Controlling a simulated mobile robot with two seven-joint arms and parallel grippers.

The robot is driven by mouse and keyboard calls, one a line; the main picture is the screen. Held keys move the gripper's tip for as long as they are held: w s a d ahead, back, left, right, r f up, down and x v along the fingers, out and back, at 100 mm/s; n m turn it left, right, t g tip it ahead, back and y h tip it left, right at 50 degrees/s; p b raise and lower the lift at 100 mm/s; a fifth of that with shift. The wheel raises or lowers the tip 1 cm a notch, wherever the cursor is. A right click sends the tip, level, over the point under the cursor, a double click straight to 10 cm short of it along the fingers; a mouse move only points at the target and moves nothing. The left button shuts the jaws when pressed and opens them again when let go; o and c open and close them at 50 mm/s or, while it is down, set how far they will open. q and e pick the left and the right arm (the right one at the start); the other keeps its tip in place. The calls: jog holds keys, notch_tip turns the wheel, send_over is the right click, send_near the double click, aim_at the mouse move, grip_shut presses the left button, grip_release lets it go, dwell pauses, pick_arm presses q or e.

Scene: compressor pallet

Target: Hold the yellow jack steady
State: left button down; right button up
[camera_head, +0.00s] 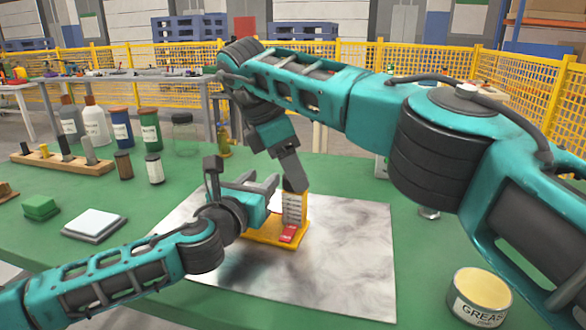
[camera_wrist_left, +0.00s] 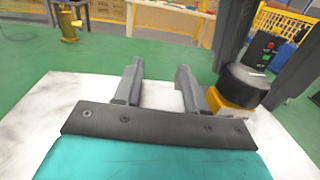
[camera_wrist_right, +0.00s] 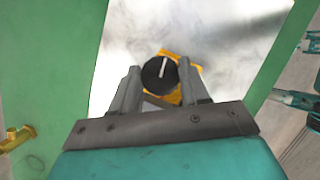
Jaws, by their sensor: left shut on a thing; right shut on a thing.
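The yellow jack (camera_head: 268,236) stands on the pale metal sheet, with a scale plate and a red label on its front. Its black round knob (camera_wrist_right: 160,74) with a white line shows in the right wrist view. My right gripper (camera_head: 293,182) reaches down from above and is shut on the knob, a finger on either side. My left gripper (camera_head: 262,186) is low at the jack's left side. In the left wrist view the jack's yellow part (camera_wrist_left: 236,96) shows right of the left fingers (camera_wrist_left: 160,75); their contact with it is hard to see.
The metal sheet (camera_head: 350,260) lies on the green table (camera_head: 140,200). A grease tin (camera_head: 479,298) stands at the front right. Bottles and jars (camera_head: 121,130), a wooden tool rack (camera_head: 62,160) and a white-topped pad (camera_head: 94,224) are at the left. My right arm crosses above the table.

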jog(key=shift+r+m, duration=0.15)
jog(key=shift+m, duration=0.35)
jog(key=o, duration=1.1)
jog(key=shift+c, duration=0.2)
jog(key=shift+n, duration=0.3)
